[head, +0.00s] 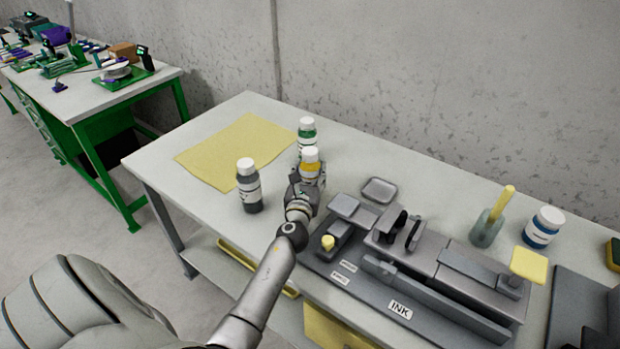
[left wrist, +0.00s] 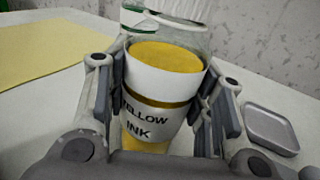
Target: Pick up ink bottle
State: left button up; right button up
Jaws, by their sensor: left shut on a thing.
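A yellow ink bottle (head: 310,163) with a white cap stands near the middle of the table in the head view. In the left wrist view the bottle (left wrist: 152,95) fills the middle, with its label reading "YELLOW INK". My left gripper (head: 307,180) is shut on it, with a finger on each side; the fingers also show in the left wrist view (left wrist: 150,112). The bottle looks upright; whether its base touches the table is hidden. A green ink bottle (head: 307,135) stands just behind it, and a black ink bottle (head: 248,186) stands to the left. My right gripper is not in view.
A yellow sheet (head: 225,150) lies at the table's left. A grey ink device (head: 410,270) and a small grey tray (head: 379,190) are to the right. A blue ink bottle (head: 543,227) and a cup (head: 487,229) stand farther right. A wall is behind.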

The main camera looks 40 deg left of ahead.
aim_at(309, 163)
pick_arm(q)
jog(key=shift+r, duration=0.15)
jog(key=shift+r+p, duration=0.5)
jog(key=r+p, duration=0.2)
jog(key=r, duration=0.1)
jog(key=shift+s+d+r+p, duration=0.2)
jog(key=shift+p, duration=0.2)
jog(key=s+d+r+p, duration=0.1)
jog(key=r, duration=0.1)
jog(key=s+r+p, duration=0.1)
jog(key=s+d+r+p, duration=0.1)
jog(key=s+r, duration=0.1)
jog(key=shift+s+d+r+p, duration=0.1)
jog(key=shift+d+r+p, duration=0.25)
jog(key=s+d+r+m+h, duration=0.2)
jog(key=s+d+h, duration=0.1)
jog(key=s+d, duration=0.6)
jog(key=s+d+r+m+t+h, duration=0.1)
jog(key=s+d+r+m+h, duration=0.2)
jog(key=s+d, duration=0.7)
jog(key=shift+s+d+t+h, duration=0.25)
jog(key=shift+s+t+h, duration=0.05)
jog(key=shift+s+h, duration=0.5)
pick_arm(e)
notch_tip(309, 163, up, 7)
pick_arm(q)
jog(key=shift+r, duration=0.1)
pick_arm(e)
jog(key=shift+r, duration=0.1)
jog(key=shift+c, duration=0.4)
